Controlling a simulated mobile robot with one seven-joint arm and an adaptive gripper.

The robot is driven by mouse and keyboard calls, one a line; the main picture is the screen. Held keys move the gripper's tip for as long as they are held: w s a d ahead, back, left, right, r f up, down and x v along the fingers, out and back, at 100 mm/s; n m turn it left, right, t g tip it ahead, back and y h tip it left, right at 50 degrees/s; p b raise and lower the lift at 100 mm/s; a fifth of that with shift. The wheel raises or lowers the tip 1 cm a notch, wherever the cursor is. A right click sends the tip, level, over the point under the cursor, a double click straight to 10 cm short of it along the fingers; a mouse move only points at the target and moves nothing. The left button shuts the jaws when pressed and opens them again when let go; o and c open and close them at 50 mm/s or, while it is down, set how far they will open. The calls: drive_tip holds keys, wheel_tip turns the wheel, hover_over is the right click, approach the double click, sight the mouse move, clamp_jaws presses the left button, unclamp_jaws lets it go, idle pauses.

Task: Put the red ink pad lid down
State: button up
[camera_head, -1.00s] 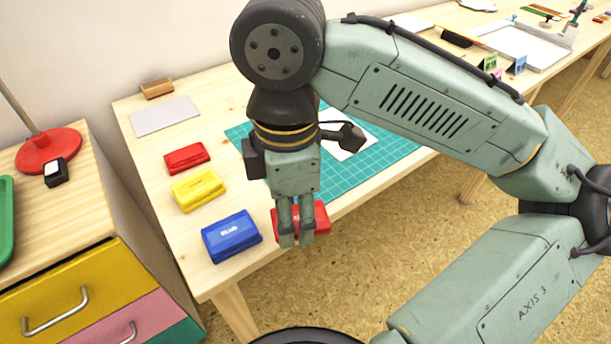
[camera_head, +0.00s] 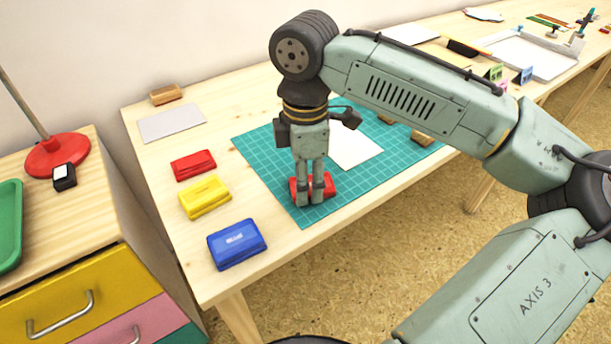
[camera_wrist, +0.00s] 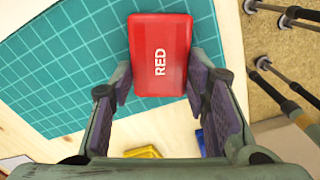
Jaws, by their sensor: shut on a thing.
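The red ink pad lid (camera_head: 296,188) is in my gripper (camera_head: 311,202), over the near left part of the green cutting mat (camera_head: 262,152). In the wrist view the red lid (camera_wrist: 160,40) shows its face marked RED, with a finger on each side. The fingers cover part of it in the head view. I cannot tell whether it touches the mat. The red ink pad (camera_head: 193,165) sits on the table left of the mat.
A yellow ink pad (camera_head: 205,197) and a blue ink pad (camera_head: 237,244) stand in front of the red one. A white sheet (camera_head: 352,150) lies on the mat, with wooden blocks (camera_head: 420,138) to its right. A grey plate (camera_head: 170,122) lies at back left.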

drive_tip(key=o, duration=0.4)
drive_tip(key=shift+f, duration=0.15)
drive_tip(key=shift+c, duration=0.2)
drive_tip(key=o, duration=0.5)
wheel_tip(320, 180, up, 12)
drive_tip(key=shift+r+p, duration=0.2)
drive_tip(key=shift+p, duration=0.25)
